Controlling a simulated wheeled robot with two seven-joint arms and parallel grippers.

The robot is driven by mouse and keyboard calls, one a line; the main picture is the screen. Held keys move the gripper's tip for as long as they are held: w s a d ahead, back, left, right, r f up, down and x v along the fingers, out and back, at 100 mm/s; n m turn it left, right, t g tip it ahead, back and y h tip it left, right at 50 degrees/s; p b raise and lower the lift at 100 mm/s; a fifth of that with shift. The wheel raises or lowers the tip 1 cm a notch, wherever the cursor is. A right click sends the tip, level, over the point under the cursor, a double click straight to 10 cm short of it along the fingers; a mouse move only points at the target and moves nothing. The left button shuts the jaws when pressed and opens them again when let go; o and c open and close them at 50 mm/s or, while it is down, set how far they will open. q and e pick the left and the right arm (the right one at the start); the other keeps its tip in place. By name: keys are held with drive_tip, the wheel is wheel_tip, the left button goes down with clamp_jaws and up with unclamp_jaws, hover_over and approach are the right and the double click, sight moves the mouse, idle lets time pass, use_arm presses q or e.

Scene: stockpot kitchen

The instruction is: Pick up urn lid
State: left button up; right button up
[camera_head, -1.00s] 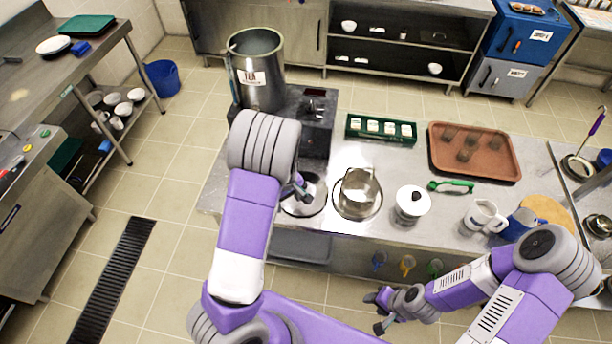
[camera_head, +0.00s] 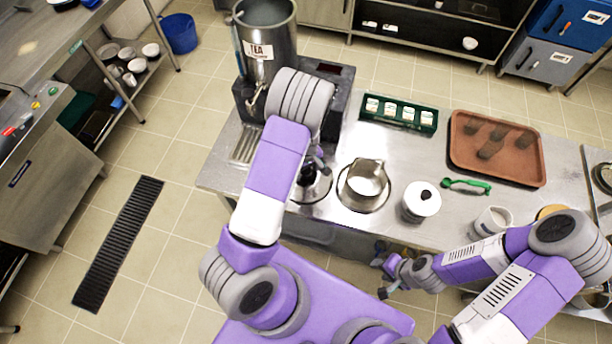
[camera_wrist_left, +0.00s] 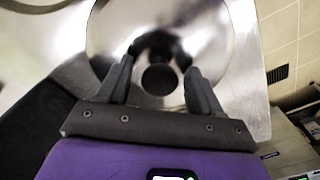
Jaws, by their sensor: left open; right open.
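The urn lid (camera_head: 312,191) is a shiny round metal disc with a dark knob, lying on the counter left of a metal pot. It fills much of the left wrist view (camera_wrist_left: 215,40), its dark round knob between my finger tips. My left gripper (camera_wrist_left: 158,76) is open above the lid, one finger on each side of the knob; I cannot tell whether they touch it. In the head view my left gripper (camera_head: 318,160) is partly hidden by my arm. The tea urn (camera_head: 265,45) stands open-topped behind. My right gripper (camera_head: 383,268) is open and empty before the counter's front edge.
A metal pot (camera_head: 364,186) stands close right of the lid, then a white canister (camera_head: 421,201) with a black knob. A green box (camera_head: 398,113), brown tray (camera_head: 497,150) and green-handled tool (camera_head: 466,185) lie further right. White mugs (camera_head: 493,220) are near my right arm.

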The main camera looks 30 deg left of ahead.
use_arm(q)
drive_tip(key=shift+f, duration=0.1)
drive_tip(key=c, duration=1.2)
